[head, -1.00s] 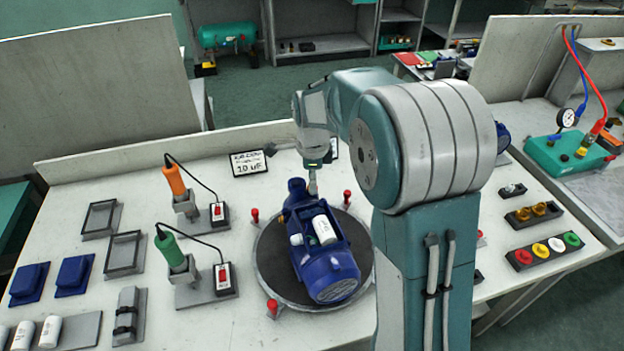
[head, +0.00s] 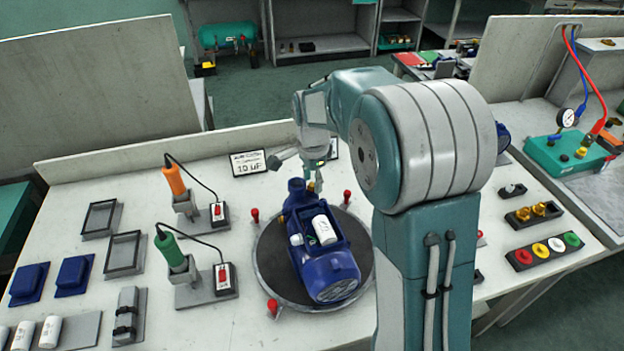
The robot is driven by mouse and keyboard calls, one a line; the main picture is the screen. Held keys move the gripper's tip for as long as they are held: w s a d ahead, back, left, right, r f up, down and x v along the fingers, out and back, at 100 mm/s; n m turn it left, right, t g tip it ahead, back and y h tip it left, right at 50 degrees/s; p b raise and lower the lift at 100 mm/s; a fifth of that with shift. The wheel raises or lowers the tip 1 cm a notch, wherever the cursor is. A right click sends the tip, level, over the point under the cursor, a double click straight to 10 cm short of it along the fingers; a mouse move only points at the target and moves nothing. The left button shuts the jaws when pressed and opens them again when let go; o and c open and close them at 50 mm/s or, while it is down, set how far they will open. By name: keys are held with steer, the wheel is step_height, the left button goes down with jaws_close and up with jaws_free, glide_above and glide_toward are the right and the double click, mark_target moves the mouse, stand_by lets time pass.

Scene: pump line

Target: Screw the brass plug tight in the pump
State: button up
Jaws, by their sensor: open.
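The blue pump (head: 323,262) lies tilted on a dark round turntable (head: 268,250), with a white capacitor (head: 324,229) in its open box. A small brass-coloured piece, seemingly the brass plug (head: 311,186), shows at the pump's far end, beside its upright blue neck. My gripper (head: 314,166) is just above that far end, open. A grey part of it sticks out to the left. The fingertips are small and partly hidden, so I cannot tell whether they touch the plug.
Red-topped posts (head: 273,307) ring the turntable. Orange (head: 173,181) and green (head: 172,252) corded tools stand at left near blue covers (head: 74,274). Brass parts (head: 539,210) and a rack of coloured caps (head: 545,250) are at right. A 10 uF sign (head: 249,163) stands behind.

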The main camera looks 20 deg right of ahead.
steer(key=shift+n, duration=0.5)
steer(key=n, duration=0.3)
jaws_close()
steer(key=shift+m, duration=1.6)
